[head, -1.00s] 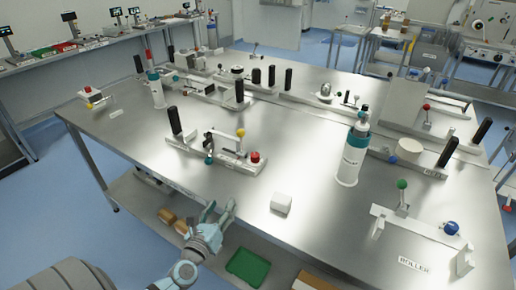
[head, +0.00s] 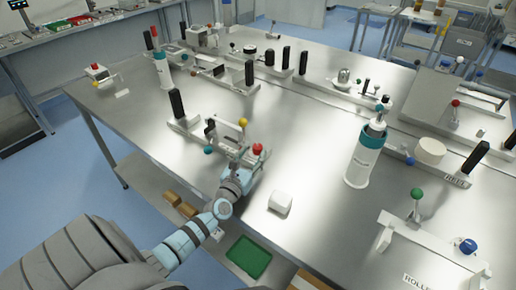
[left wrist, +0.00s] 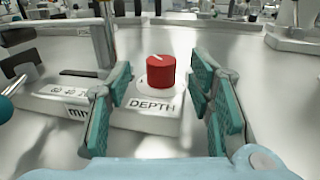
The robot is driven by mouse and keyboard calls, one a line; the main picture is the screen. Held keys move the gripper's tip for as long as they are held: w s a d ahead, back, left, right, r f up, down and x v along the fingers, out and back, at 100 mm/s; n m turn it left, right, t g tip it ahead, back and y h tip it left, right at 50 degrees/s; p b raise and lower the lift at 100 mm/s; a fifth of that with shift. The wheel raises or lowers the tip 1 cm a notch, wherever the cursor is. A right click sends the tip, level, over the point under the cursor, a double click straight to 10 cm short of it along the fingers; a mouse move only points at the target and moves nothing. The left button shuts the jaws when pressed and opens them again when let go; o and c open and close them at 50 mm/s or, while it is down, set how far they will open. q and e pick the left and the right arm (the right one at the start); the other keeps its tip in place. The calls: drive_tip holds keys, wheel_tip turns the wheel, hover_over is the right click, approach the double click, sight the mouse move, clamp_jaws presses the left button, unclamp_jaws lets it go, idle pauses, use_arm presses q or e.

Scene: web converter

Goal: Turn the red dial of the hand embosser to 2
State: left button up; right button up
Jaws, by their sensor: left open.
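The red dial (left wrist: 161,72) stands on a white base marked DEPTH in the left wrist view, with a pale pointer line on its top. It also shows in the head view (head: 257,149) at the right end of the hand embosser (head: 222,131). My left gripper (left wrist: 160,105) is open, with one teal-padded finger on each side of the dial and its DEPTH label, apart from the dial. In the head view the left gripper (head: 243,165) is just in front of the dial. No numbers around the dial are readable. My right gripper is not in view.
A white block (head: 280,202) lies on the metal table right of my left gripper. A white and teal bottle (head: 365,154) stands farther right. A teal ball (left wrist: 6,105) and a scale plate lie left of the dial. Bare table lies to the dial's right.

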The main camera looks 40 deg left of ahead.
sight(254, 150)
use_arm(q)
drive_tip(key=x, duration=0.3)
drive_tip(key=b+x, duration=0.1)
drive_tip(key=shift+w+f, duration=0.25)
drive_tip(key=shift+w+r, duration=0.1)
drive_tip(key=shift+r, duration=0.15)
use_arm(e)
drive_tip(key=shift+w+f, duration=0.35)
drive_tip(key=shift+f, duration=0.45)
use_arm(q)
clamp_jaws()
drive_tip(key=m+h+b, duration=0.1)
drive_tip(key=h+b, duration=0.1)
drive_tip(key=b, duration=0.2)
drive_tip(key=f+m+h+b, duration=0.1)
drive_tip(key=h+b, duration=0.1)
drive_tip(key=b, duration=0.2)
drive_tip(key=shift+a+m+t+b, duration=0.15)
drive_tip(key=shift+m+t+b, duration=0.15)
drive_tip(key=shift+m+b, duration=0.1)
drive_tip(key=shift+r+h, duration=0.25)
drive_tip(key=shift+h, duration=0.05)
drive_tip(key=shift+r, duration=0.15)
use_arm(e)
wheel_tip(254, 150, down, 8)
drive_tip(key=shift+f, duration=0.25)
